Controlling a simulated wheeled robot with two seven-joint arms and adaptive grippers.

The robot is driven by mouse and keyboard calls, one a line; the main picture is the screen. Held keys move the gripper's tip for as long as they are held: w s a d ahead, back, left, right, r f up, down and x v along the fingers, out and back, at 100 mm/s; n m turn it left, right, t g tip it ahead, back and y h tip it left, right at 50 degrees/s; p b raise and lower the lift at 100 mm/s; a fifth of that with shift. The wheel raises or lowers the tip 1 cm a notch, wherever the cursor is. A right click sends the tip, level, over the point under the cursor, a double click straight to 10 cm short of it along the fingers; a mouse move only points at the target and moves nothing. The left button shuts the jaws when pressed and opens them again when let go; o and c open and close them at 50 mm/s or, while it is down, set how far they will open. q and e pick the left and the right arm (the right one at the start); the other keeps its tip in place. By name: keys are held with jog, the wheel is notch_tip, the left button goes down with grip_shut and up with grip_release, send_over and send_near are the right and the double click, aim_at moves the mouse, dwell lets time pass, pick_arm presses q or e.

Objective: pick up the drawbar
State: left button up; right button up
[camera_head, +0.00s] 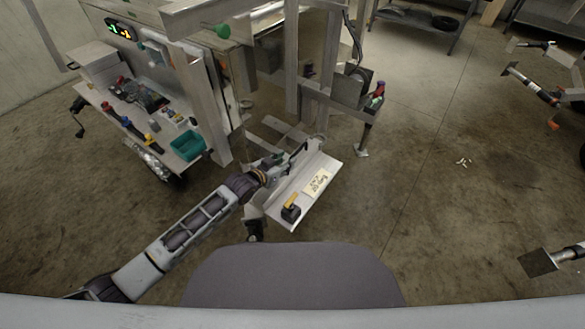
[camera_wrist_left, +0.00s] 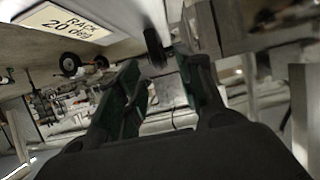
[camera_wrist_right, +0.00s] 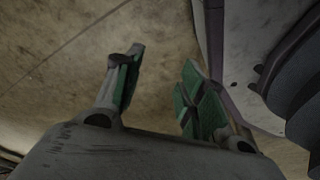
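I cannot single out the drawbar for certain. Pale metal bars (camera_head: 283,128) lie low just beyond my left gripper (camera_head: 293,158) in the head view and may belong to it. That gripper is at the upper left edge of a tilted pale panel (camera_head: 310,205). In the left wrist view its dark green fingers (camera_wrist_left: 160,95) stand apart, with a small dark round part (camera_wrist_left: 155,47) beyond the gap; I see nothing clamped. My right gripper (camera_wrist_right: 158,85) shows in the right wrist view, its fingers apart over bare floor, empty. I cannot make it out in the head view.
The panel carries a rack label (camera_head: 318,182) and a yellow-and-black item (camera_head: 291,208). At left stands a workbench (camera_head: 140,125) with tools and a teal bin (camera_head: 188,145). Metal uprights (camera_head: 292,65) rise behind the panel. Floor (camera_head: 440,190) right of the panel is mostly clear.

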aim_at(290, 158)
pick_arm(q)
jog(key=shift+w+d+f, duration=0.1)
jog(key=shift+w+d, duration=0.1)
jog(key=shift+w, duration=0.05)
jog(key=shift+w+d+f, duration=0.1)
jog(key=shift+w+d, duration=0.15)
jog(key=shift+w, duration=0.05)
jog(key=shift+b+x, duration=0.5)
jog(key=shift+x, duration=0.7)
jog(key=shift+w+d+f, duration=0.15)
jog(key=shift+w+d, duration=0.15)
jog(key=shift+w, duration=0.2)
pick_arm(e)
jog(key=w+r, duration=0.1)
jog(key=w+a+r, duration=0.1)
jog(key=shift+w+r, duration=0.35)
jog(key=shift+w, duration=0.05)
pick_arm(q)
jog(key=shift+c, duration=0.2)
grip_shut()
pick_arm(e)
jog(key=shift+s+f, duration=0.15)
jog(key=shift+s, duration=0.15)
